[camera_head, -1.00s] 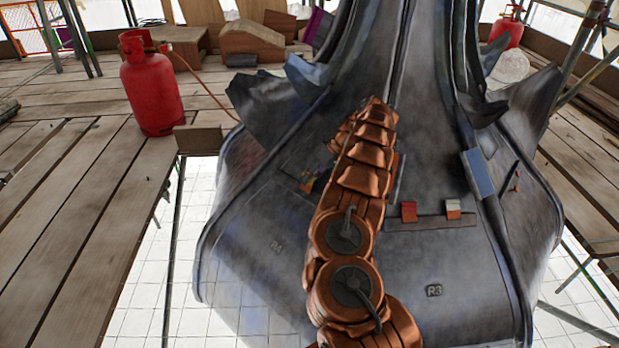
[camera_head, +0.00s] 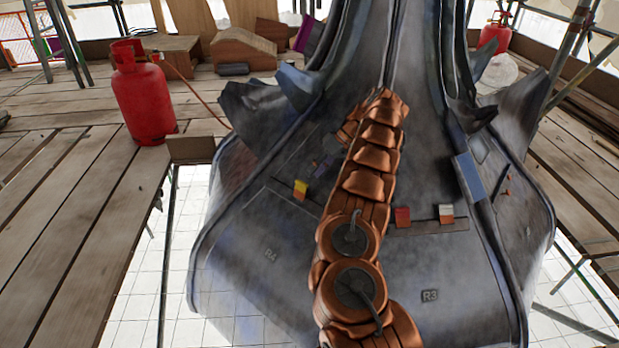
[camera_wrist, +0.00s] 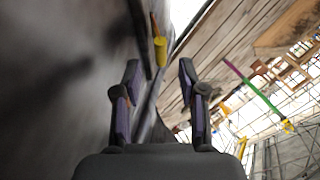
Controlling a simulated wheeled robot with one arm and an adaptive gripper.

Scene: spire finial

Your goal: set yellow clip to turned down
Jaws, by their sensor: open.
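The yellow clip (camera_head: 301,188) is a small tab, yellow with an orange-red part, on the left face of the dark metal spire (camera_head: 270,240), just left of my copper-coloured arm. In the wrist view the yellow clip (camera_wrist: 160,51) shows beyond my fingertips, in line with the gap between them. My gripper (camera_wrist: 159,72) is open with nothing between its fingers, and the clip appears apart from it. In the head view my gripper is mostly hidden by the arm; a small purple part beside the arm may be a finger. I cannot tell the clip's exact tilt.
A red clip (camera_head: 402,217) and a white-and-orange clip (camera_head: 446,213) sit on a strip on the spire's right face. A red gas cylinder (camera_head: 143,95) stands on the plank deck (camera_head: 75,225) at left. Bent metal flaps (camera_head: 268,110) jut out above the yellow clip.

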